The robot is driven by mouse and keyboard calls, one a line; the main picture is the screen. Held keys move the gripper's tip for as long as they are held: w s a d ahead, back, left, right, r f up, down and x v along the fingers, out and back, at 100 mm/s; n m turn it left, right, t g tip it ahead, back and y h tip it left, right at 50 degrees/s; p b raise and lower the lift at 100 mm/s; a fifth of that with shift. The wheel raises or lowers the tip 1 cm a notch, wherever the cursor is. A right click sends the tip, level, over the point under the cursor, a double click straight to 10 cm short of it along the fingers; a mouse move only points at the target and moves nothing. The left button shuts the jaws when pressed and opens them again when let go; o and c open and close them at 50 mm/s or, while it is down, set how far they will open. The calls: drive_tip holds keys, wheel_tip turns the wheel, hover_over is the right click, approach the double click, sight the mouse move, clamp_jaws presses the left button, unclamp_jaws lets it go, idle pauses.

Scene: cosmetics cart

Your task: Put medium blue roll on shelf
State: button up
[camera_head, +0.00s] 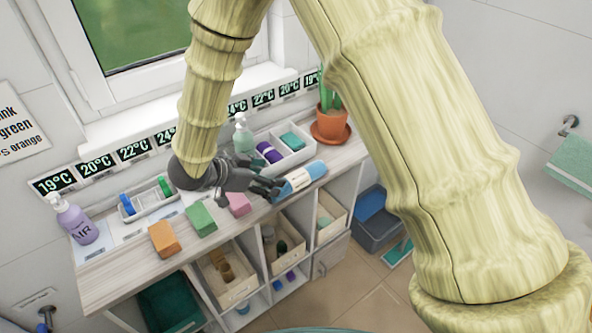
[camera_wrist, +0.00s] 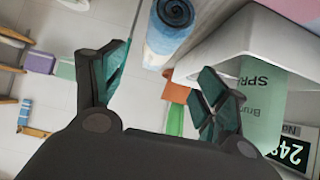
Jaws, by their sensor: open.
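A light blue roll (camera_head: 300,181) lies on the cart top near its front edge, in front of the white tray. In the wrist view the blue roll (camera_wrist: 174,28) shows its dark spiral end, just beyond the fingertips. My gripper (camera_head: 268,188) is open and empty, close to the left end of the roll. In the wrist view my gripper (camera_wrist: 165,72) has its teal finger pads spread, with the roll beyond the gap. Whether a finger touches the roll, I cannot tell. The shelf compartments (camera_head: 263,262) under the top hold wooden boxes and small items.
Orange (camera_head: 164,239), green (camera_head: 201,220) and pink (camera_head: 238,204) blocks sit along the front edge. A white tray (camera_head: 292,160) with purple and teal items, a green bottle (camera_head: 243,136) and a potted plant (camera_head: 331,122) stand behind. A lilac bottle (camera_head: 77,222) stands far left.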

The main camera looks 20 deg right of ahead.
sight(289, 178)
drive_tip(key=shift+w+f, duration=0.1)
drive_tip(key=shift+w, duration=0.25)
drive_tip(key=p+x, duration=0.1)
drive_tip(key=x, duration=0.4)
drive_tip(key=shift+w+d+f, duration=0.1)
drive_tip(key=shift+w+d, duration=0.05)
drive_tip(key=shift+d, duration=0.25)
drive_tip(key=shift+d+f+p, duration=0.3)
drive_tip(key=shift+d+p, duration=0.15)
drive_tip(key=shift+p, duration=0.2)
drive_tip(key=shift+s+p+x, duration=0.15)
drive_tip(key=shift+p+x, duration=0.2)
drive_tip(key=shift+x, duration=0.65)
drive_tip(key=shift+s+p+x, duration=0.15)
drive_tip(key=shift+p+x, duration=0.2)
drive_tip(key=shift+x, duration=0.65)
drive_tip(key=c, duration=1.3)
